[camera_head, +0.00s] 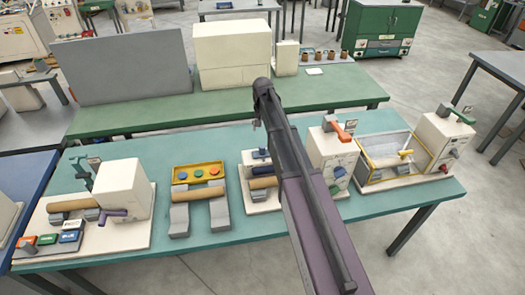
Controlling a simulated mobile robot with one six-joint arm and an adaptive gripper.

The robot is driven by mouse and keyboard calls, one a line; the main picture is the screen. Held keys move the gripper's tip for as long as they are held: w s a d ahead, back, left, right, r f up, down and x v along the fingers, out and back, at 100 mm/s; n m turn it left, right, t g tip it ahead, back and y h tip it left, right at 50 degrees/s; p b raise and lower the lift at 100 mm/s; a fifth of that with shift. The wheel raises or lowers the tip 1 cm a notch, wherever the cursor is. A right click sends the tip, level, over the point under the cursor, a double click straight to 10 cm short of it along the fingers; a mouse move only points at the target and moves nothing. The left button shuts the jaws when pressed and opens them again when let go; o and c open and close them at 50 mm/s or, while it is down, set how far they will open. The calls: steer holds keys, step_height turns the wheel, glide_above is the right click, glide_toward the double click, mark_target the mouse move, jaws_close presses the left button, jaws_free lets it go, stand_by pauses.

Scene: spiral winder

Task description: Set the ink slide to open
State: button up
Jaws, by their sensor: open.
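My arm reaches up from the bottom right of centre, and my gripper (257,122) is at its dark far end, above the gap between the two benches. Its fingers are small and mostly hidden by my arm, and nothing shows held in them. I cannot tell for sure which part is the ink slide. A small unit (247,195) with a blue part on top (261,155) and a tan roll stands just left of my arm, which hides its right side. A white box with an orange lever (345,131) and a blue knob (334,189) stands just right of my arm.
A green bench (150,112) with a grey panel stands behind.

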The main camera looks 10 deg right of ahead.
mark_target(262, 146)
steer(key=shift+f+b, duration=5.25)
steer(key=shift+f, duration=0.35)
